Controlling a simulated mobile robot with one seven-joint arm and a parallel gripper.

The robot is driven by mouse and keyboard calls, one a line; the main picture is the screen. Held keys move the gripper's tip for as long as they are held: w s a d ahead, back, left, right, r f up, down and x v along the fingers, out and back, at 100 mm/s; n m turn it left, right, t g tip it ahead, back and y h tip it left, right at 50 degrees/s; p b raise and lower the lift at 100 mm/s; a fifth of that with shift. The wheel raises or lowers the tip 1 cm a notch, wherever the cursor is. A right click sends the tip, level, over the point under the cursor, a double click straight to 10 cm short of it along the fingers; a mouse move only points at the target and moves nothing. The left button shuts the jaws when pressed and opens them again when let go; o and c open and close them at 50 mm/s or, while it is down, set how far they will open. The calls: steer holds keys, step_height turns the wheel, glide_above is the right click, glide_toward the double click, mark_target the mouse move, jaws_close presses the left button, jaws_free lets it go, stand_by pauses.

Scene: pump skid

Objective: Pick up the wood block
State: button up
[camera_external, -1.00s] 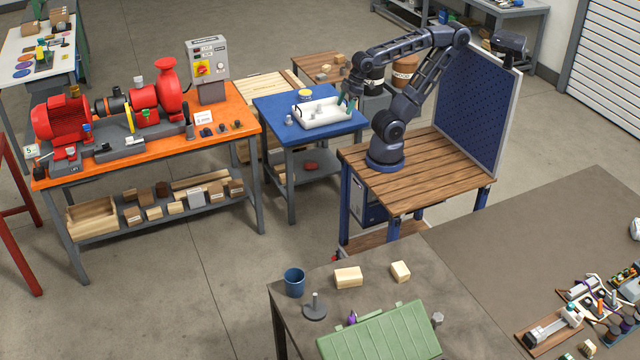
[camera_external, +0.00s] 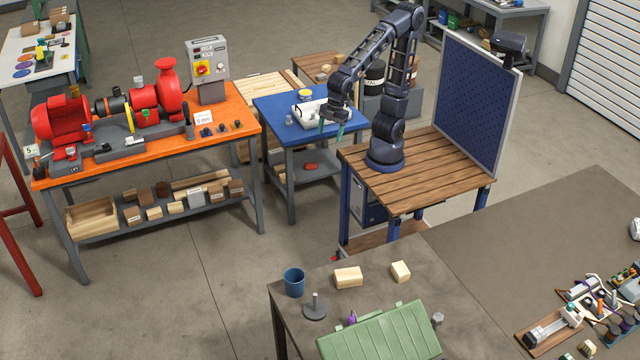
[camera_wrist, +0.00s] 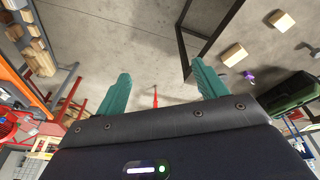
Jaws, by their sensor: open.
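Two pale wood blocks sit on the dark table at the front: one wood block (camera_external: 348,278) beside a blue cup and another wood block (camera_external: 401,271) to its right. Two pale blocks also show at the upper right of the wrist view, one (camera_wrist: 234,54) nearer my fingers and one (camera_wrist: 281,20) farther off. I cannot tell which one the task means. My gripper (camera_external: 332,128) hangs at the front right of the blue table, far from both blocks. Its teal fingers (camera_wrist: 160,88) are apart with nothing between them.
The front table also holds the blue cup (camera_external: 294,282), a grey stand (camera_external: 315,307) and a green lidded box (camera_external: 380,334). A white tray (camera_external: 309,119) lies on the blue table. More wood pieces (camera_external: 176,207) fill the orange bench's lower shelf. Open floor separates the tables.

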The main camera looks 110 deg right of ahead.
steer(key=w+a+f+n, duration=0.1)
steer(key=w+a+f, duration=0.1)
steer(key=a, duration=0.4)
steer(key=w+a+f+n, duration=0.2)
steer(key=a, duration=0.4)
steer(key=n+g+h, duration=0.1)
steer(key=n+g, duration=0.2)
steer(key=n, duration=0.5)
glide_toward(401, 268)
steer(key=shift+w+d+f, duration=0.15)
steer(key=shift+w+f, duration=0.1)
steer(key=shift+w, duration=0.05)
step_height(401, 268, down, 5)
steer(key=shift+r, duration=0.1)
steer(key=shift+s+a+f, duration=0.1)
steer(key=shift+s+f, duration=0.1)
steer(key=shift+f, duration=1.1)
steer(key=shift+s+a+f, duration=0.1)
steer(key=shift+s+f, duration=0.1)
steer(key=shift+f, duration=1.15)
steer(key=c, duration=1.1)
